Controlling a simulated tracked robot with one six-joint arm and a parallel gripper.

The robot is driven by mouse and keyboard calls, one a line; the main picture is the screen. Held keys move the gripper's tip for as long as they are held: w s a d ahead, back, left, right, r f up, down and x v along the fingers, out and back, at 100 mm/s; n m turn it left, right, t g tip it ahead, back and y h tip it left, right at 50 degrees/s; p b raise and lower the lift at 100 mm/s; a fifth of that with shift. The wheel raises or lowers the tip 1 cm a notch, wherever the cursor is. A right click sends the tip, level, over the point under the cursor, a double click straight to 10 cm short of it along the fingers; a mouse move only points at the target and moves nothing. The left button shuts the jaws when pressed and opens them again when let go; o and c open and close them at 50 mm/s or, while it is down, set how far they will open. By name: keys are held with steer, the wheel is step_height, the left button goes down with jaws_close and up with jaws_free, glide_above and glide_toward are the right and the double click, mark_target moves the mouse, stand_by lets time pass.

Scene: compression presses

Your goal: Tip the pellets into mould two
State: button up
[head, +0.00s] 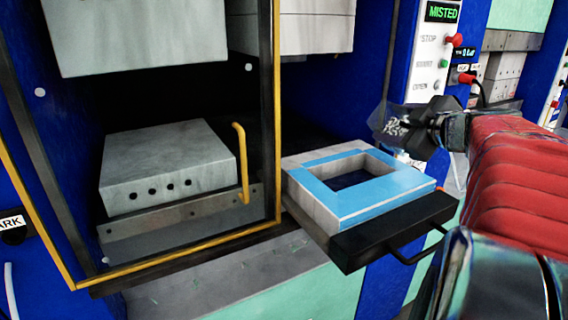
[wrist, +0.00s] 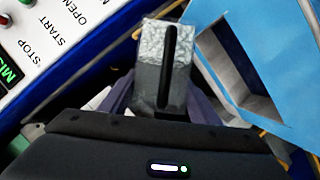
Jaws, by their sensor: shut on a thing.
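A pale block mould with a blue top rim (head: 400,184) and a dark square cavity sits on a pulled-out tray (head: 390,232) with a black front and handle. No number shows on it. My gripper (head: 425,125) is shut on a clear cup (head: 380,116) with whitish pellets in it. The cup is above and behind the mould's right side, apart from it. In the wrist view the cup (wrist: 151,83) shows between the jaws, pellets at its upper end, a dark bar across its middle. The blue rim (wrist: 268,45) is to its right. The cup's exact tilt is unclear.
A yellow-edged guard frame (head: 272,120) stands left of the tray, with a grey lower platen (head: 165,165) behind it. A control panel (head: 425,60) with a screen reading "MISTED" and stop, start and open buttons is behind my gripper. The space above the mould is clear.

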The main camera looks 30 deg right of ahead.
mark_target(382, 130)
steer(key=shift+a+r+n+t+h+p, duration=0.2)
steer(key=shift+r+n+t+h+p, duration=0.25)
steer(key=shift+n, duration=0.6)
steer(key=shift+a+r+n+t+h+p, duration=0.2)
steer(key=shift+r+n+h+p, duration=0.35)
steer(key=shift+n, duration=0.5)
stand_by(1.4)
steer(key=shift+s+a+r+n+t, duration=0.1)
steer(key=shift+a+r+n+t, duration=0.25)
steer(key=shift+a+n, duration=0.35)
stand_by(0.4)
steer(key=shift+a+r+n+t+h+p, duration=0.1)
steer(key=shift+a+r+n+t+p, duration=0.2)
steer(key=shift+n, duration=0.4)
steer(key=shift+a+r+n+t+h+p, duration=0.1)
steer(key=shift+a+n+t+p, duration=0.15)
steer(key=shift+n+p, duration=0.35)
steer(key=shift+a+r+n+t+h+p, duration=0.1)
steer(key=shift+a+r+n+t+p, duration=0.2)
steer(key=shift+n, duration=0.5)
stand_by(1.3)
